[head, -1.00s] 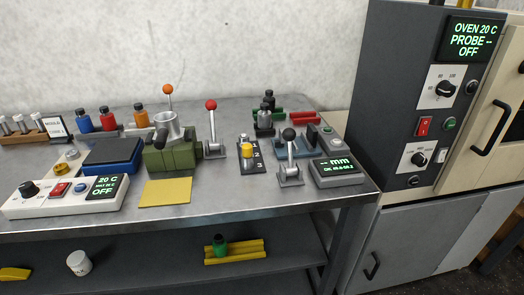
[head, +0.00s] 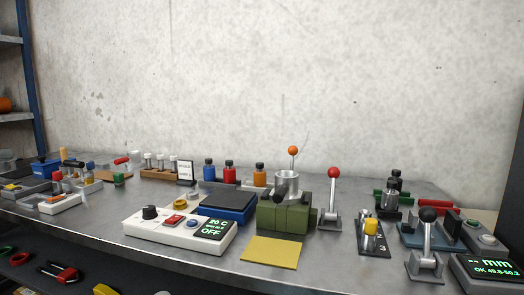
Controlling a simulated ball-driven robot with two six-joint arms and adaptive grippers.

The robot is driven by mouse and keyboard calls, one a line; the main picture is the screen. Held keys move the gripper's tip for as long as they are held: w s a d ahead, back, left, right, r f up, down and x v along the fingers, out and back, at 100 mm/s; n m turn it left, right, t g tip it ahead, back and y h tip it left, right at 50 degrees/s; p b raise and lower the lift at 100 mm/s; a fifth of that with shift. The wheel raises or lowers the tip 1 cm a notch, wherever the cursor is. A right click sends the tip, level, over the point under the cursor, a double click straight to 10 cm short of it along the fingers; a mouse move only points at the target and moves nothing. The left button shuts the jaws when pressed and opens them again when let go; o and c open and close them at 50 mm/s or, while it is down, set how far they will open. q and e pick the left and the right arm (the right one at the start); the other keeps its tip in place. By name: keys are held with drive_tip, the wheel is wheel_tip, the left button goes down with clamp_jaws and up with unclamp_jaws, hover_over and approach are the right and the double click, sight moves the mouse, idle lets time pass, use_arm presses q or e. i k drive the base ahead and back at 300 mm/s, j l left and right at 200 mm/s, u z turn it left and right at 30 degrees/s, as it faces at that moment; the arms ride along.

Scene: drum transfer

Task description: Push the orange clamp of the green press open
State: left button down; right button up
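The green press (head: 284,219) stands on the metal bench right of centre in the head view. A grey metal cup (head: 287,184) sits on top of it, with a dark handle at its front. An upright lever with an orange ball (head: 293,150) rises behind the cup; I take this as the orange clamp. Its lower part is hidden by the cup. A separate lever with a red ball (head: 333,173) stands just right of the press. Neither of my grippers shows in the head view.
A yellow plate (head: 271,252) lies in front of the press. Left of it are a white control box (head: 180,232) and a blue scale (head: 226,206). Several coloured bottles stand behind. To the right are a yellow-knob selector (head: 371,235), a black-ball lever (head: 427,240) and a gauge display (head: 490,268).

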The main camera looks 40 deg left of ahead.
sight(293, 150)
drive_tip(key=u, duration=0.85)
